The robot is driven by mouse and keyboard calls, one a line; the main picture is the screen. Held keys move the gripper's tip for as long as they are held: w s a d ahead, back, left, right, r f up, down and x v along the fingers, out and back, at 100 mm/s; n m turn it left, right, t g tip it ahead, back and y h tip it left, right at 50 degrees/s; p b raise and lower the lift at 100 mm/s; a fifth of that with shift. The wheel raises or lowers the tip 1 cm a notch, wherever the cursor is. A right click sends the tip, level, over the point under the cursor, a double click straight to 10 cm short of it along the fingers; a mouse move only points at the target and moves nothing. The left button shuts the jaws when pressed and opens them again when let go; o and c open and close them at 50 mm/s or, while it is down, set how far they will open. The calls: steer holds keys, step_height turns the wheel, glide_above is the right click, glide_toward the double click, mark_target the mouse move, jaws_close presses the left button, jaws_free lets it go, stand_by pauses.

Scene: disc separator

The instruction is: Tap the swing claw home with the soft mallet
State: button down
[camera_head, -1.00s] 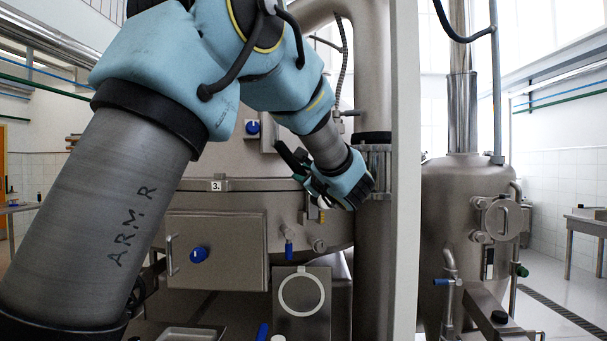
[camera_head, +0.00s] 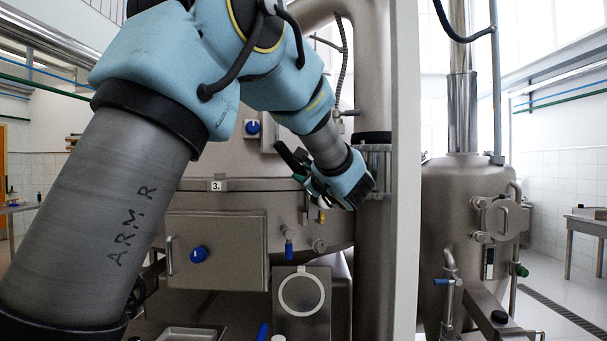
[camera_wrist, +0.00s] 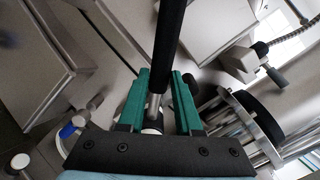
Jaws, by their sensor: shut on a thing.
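My gripper (camera_wrist: 160,95) is shut on the soft mallet, its green fingers on either side of the mallet's shaft. The mallet's black handle (camera_wrist: 171,35) runs up out of the wrist view, and its bare steel shaft (camera_wrist: 154,106) passes between the fingers. A pale part, perhaps the mallet head, is mostly hidden below the shaft. In the head view my gripper (camera_head: 312,180) is beside the separator's rim, the dark handle (camera_head: 290,158) sticking out up and left. A small metal fitting (camera_head: 307,200) on the rim may be the swing claw; contact with the mallet cannot be told.
A black-topped ribbed steel part (camera_head: 375,155) stands close right of my gripper, also large in the wrist view (camera_wrist: 254,108). A pale upright post (camera_head: 405,200) stands farther right. Below are a steel box with a blue knob (camera_head: 199,254) and a panel with a white ring (camera_head: 302,294).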

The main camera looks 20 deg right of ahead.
steer(key=s, duration=0.1)
steer(key=s+b, duration=0.1)
steer(key=b, duration=0.1)
steer(key=shift+s+f, duration=0.25)
steer(key=shift+s, duration=0.15)
steer(key=shift+s+b, duration=0.3)
steer(key=shift+b, duration=0.05)
steer(key=shift+r, duration=0.15)
steer(key=shift+a+r+n+b, duration=0.15)
steer(key=shift+n+b, duration=0.25)
steer(key=shift+b, duration=0.35)
steer(key=shift+b, duration=0.4)
stand_by(0.6)
